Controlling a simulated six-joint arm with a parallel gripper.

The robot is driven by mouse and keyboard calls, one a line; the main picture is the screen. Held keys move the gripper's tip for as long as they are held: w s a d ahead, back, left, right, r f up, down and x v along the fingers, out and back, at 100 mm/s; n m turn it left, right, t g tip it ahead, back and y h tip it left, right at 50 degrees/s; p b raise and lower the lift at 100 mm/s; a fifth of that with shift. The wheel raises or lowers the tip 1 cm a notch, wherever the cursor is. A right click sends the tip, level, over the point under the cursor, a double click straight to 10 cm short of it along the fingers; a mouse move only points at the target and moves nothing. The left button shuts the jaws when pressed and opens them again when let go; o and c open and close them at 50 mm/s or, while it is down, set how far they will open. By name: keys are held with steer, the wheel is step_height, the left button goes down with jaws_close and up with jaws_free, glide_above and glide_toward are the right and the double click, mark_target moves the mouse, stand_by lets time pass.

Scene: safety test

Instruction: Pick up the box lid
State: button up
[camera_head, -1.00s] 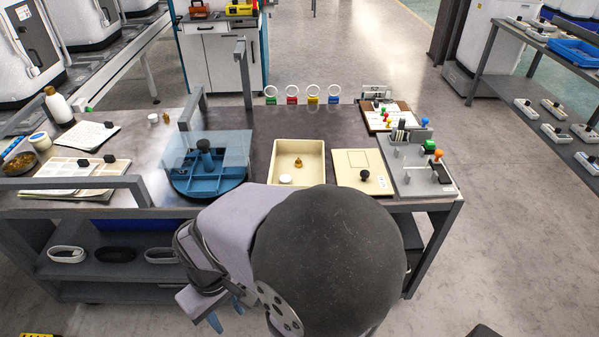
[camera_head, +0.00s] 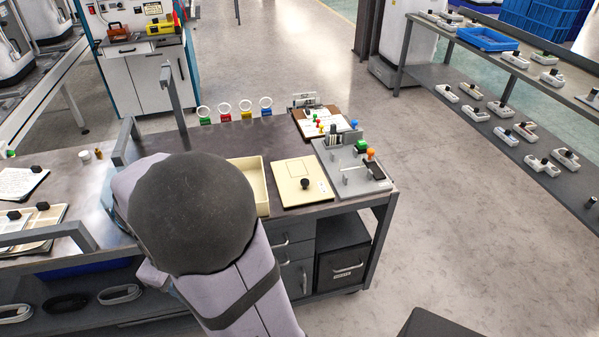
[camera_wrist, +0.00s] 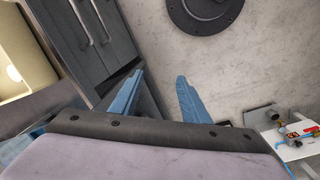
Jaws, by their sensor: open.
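The box lid (camera_head: 293,190) is a flat cream square panel with a black knob, lying on the workbench. Beside it on the left is an open cream box (camera_head: 258,183), partly covered by my arm in the head view. In the wrist view the box shows at the left edge (camera_wrist: 45,78), with a pale round piece inside. My gripper (camera_wrist: 155,90) shows two blue fingers, spread apart with nothing between them. The fingers point past the bench's side towards cabinet handles and the floor. In the head view the fingers are hidden behind my arm. The lid is not clearly visible in the wrist view.
A grey fixture (camera_head: 352,165) with coloured knobs stands right of the lid. A clipboard (camera_head: 319,122) lies behind it. Several coloured ring stands (camera_head: 236,114) line the bench's back edge. A grey rail (camera_head: 172,98) rises at the back left.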

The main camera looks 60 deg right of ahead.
steer(key=w+d+r+n+p, duration=0.1)
steer(key=w+d+r+p, duration=0.1)
steer(key=d, duration=0.4)
steer(key=w+d+r+n+p, duration=0.1)
steer(key=w+d+r+p, duration=0.15)
steer(key=d, duration=0.25)
steer(key=n+g+h+p, duration=0.2)
steer(key=n+g+p, duration=0.15)
steer(key=p, duration=0.25)
glide_toward(304, 181)
steer(key=shift+n+t, duration=0.25)
steer(key=shift+n, duration=0.1)
steer(key=shift+s+p+x, duration=0.1)
steer(key=shift+p+x, duration=0.5)
steer(key=shift+x, duration=1.5)
steer(key=shift+s+p+x, duration=0.15)
steer(key=shift+p+x, duration=0.4)
steer(key=shift+x, duration=1.5)
steer(key=shift+r, duration=0.1)
jaws_close()
